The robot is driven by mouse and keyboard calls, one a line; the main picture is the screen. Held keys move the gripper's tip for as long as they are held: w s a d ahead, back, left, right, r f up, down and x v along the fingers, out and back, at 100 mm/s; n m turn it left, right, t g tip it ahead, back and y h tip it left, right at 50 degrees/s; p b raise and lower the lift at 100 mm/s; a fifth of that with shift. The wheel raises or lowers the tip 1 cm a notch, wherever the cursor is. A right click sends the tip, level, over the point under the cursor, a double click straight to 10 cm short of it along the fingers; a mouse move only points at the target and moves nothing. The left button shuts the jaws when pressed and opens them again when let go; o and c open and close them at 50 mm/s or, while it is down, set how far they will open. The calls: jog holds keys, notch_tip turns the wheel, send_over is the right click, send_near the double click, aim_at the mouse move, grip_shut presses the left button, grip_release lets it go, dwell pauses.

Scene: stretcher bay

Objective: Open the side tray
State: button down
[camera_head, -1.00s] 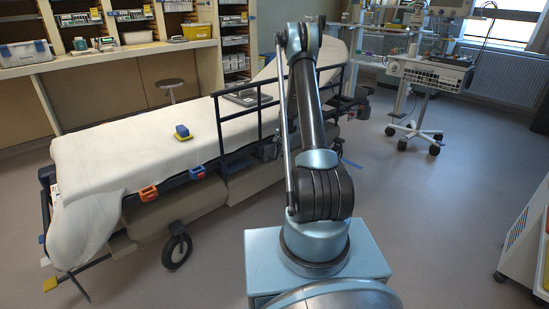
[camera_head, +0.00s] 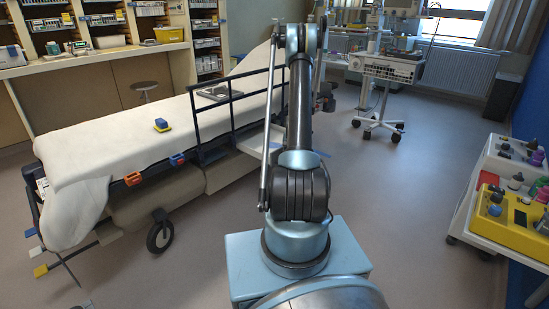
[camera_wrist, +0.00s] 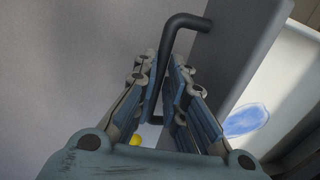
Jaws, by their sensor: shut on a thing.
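The side tray (camera_head: 256,143) shows as a pale flat shape jutting from the near side of the stretcher, partly hidden behind my arm. In the wrist view, its grey front panel (camera_wrist: 232,48) carries a dark bent bar handle (camera_wrist: 186,20). My gripper (camera_wrist: 165,72) is shut on this handle, with the bar between its fingers. A pale surface beyond the panel bears a blue oval thing (camera_wrist: 246,119). In the head view my gripper is hidden behind my arm.
A wheeled equipment cart (camera_head: 385,75) stands at the back. A cart with bottles (camera_head: 500,205) is at the right. Floor between is clear.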

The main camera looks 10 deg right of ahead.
jog(key=s+d, duration=0.2)
jog(key=s, duration=0.1)
jog(key=shift+s+d, duration=0.2)
jog(key=shift+s, duration=0.05)
jog(key=shift+a, duration=0.2)
jog(key=c, duration=1.7)
grip_release()
jog(key=shift+f, duration=0.1)
jog(key=shift+o, duration=0.2)
notch_tip(320, 180, up, 12)
jog(key=s+d, duration=0.1)
jog(key=shift+s+f, duration=0.15)
jog(key=shift+s, duration=0.2)
jog(key=shift+d, duration=0.1)
